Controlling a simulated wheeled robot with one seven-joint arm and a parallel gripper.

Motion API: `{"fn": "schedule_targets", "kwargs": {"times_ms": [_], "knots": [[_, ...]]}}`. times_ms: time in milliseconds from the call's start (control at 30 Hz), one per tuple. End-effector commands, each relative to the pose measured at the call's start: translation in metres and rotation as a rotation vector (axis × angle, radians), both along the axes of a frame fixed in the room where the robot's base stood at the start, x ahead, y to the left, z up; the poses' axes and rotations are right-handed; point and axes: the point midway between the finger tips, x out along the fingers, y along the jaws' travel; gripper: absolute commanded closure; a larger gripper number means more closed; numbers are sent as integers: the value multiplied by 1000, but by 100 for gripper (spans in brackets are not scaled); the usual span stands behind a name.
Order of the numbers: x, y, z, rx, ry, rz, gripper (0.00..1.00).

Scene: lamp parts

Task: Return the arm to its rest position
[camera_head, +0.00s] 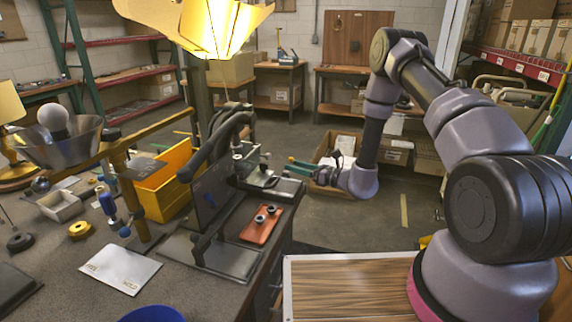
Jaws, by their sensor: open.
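My arm rises from its base at the right, bends at the top and hangs down to the wrist. My gripper (308,168) is at the lower end of the arm, pointing left, near the right edge of the workbench (205,290). Its fingers are small in this view; they appear apart, and I see nothing held between them. A red-brown tray (261,224) with two small dark round parts lies on the bench below and left of the gripper.
A black clamp-like stand (215,180) rises at the bench's right side. A lit yellow lampshade (215,25) hangs above. A yellow bin (165,185) and a metal bowl-shaped shade with a bulb (58,135) stand left.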

Motion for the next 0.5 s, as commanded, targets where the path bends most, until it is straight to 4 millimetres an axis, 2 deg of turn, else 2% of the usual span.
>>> {"fn": "schedule_targets", "kwargs": {"times_ms": [400, 500], "knots": [[-4, -6, 1, 0, -2, 2, 38], [-4, -4, 12, -7, -18, 24, 38]]}}
